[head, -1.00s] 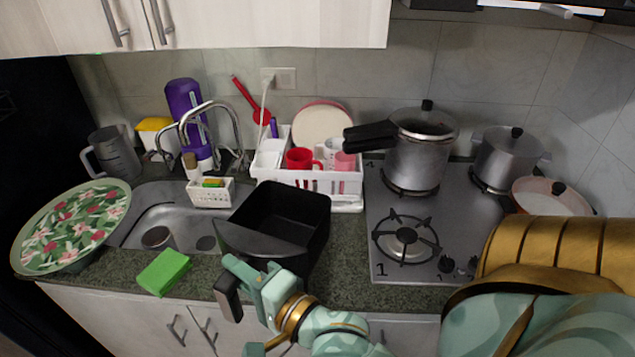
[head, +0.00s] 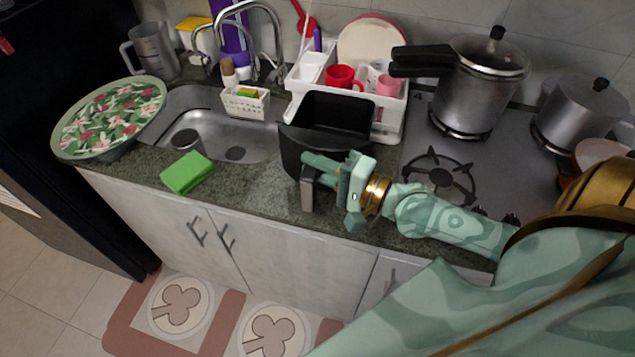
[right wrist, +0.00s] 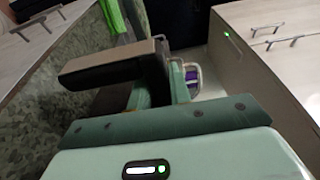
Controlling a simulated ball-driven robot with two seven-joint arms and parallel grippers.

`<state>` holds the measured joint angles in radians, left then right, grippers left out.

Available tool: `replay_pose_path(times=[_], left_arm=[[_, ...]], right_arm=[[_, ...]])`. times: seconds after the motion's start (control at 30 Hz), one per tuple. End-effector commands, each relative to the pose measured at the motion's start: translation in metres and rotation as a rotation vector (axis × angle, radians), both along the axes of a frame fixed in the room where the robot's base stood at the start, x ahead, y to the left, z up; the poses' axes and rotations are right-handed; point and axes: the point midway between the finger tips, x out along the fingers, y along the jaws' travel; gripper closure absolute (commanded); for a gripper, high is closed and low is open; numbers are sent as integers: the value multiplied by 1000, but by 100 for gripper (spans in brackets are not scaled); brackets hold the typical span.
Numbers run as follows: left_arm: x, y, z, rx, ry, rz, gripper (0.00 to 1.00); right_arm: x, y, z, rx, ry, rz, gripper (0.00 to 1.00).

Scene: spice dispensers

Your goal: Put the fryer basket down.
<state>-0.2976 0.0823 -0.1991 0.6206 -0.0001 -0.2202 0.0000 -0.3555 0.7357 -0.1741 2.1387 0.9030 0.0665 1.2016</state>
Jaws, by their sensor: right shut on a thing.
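The black fryer basket (head: 322,146) is at the counter between the sink and the stove, right in front of the white dish rack. It looks upright, with its open top up and its handle (head: 308,190) toward the counter's front edge. My right gripper (head: 318,178) is shut on this handle. The right wrist view shows the dark handle (right wrist: 112,64) at my jaws. The basket's underside is hidden, so I cannot tell whether it touches the counter. My left gripper is in neither view.
The dish rack (head: 388,118) stands close behind the basket. The stove (head: 490,160) with pots is to the right. A green sponge (head: 187,172), the sink (head: 205,120) and a floral tray (head: 108,118) are to the left. The bare counter strip (head: 245,190) lies beside the basket.

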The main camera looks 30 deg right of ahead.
Motion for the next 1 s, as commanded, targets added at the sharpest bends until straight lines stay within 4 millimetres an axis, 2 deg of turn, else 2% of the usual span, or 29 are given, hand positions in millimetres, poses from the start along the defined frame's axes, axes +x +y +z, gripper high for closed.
replay_pose_path(times=[0.13,0.3,0.67,0.7,0.77,1.0], left_arm=[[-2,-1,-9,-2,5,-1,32],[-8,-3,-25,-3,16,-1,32],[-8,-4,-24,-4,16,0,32],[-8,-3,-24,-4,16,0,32],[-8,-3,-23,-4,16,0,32],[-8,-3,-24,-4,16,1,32]], right_arm=[[2,-8,-10,-4,-4,1,100],[1,-7,-37,-3,-3,1,100],[1,-6,-38,-3,-6,1,100],[1,-7,-39,-2,-2,0,75],[1,-6,-39,-2,-3,0,58],[1,-6,-39,-1,-3,1,58]])
